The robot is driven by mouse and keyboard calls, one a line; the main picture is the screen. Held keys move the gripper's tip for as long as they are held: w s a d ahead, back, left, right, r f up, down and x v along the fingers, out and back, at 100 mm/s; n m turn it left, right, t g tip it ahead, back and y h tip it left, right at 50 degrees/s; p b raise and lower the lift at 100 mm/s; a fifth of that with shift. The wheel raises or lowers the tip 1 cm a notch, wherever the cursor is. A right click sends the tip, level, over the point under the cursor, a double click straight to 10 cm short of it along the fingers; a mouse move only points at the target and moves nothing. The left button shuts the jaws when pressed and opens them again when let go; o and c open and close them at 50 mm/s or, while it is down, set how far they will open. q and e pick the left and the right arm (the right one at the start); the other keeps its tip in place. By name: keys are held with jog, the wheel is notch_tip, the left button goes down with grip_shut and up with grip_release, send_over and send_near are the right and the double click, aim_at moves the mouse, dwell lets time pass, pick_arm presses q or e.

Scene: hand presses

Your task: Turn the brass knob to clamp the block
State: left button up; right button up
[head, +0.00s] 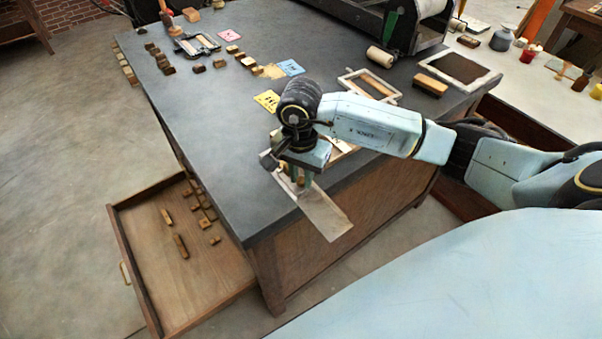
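My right gripper (296,180) points down at the near edge of the dark table, over the end of a flat pale metal plate (327,214). The plate juts out past the table edge. Small brass-coloured and greenish parts show between and beside the fingers. I cannot tell whether one is the brass knob, nor whether the fingers touch it. The wrist and gripper hide most of this spot, and I cannot pick out the block to be clamped. Whether the fingers are open or shut is too small to tell. My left gripper is not in view.
The dark table (230,120) holds several small wooden blocks, coloured cards and a wooden frame (369,85). A press with a white roller stands at the back. An open drawer (210,276) with wooden pieces sticks out at the lower left. The table's left-middle top is clear.

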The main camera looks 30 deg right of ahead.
grip_shut()
jog(key=m+b, duration=0.1)
jog(key=m, duration=0.2)
jog(key=shift+m+b, duration=0.3)
jog(key=shift+m, duration=0.1)
jog(key=m+b, duration=0.1)
jog(key=m, duration=0.3)
jog(key=shift+m, duration=0.3)
jog(key=m+b, duration=0.1)
jog(key=m, duration=0.3)
jog(key=shift+r+m+b, duration=0.1)
jog(key=shift+m+b, duration=0.25)
jog(key=shift+m, duration=2.45)
jog(key=shift+o, duration=2.1)
grip_release()
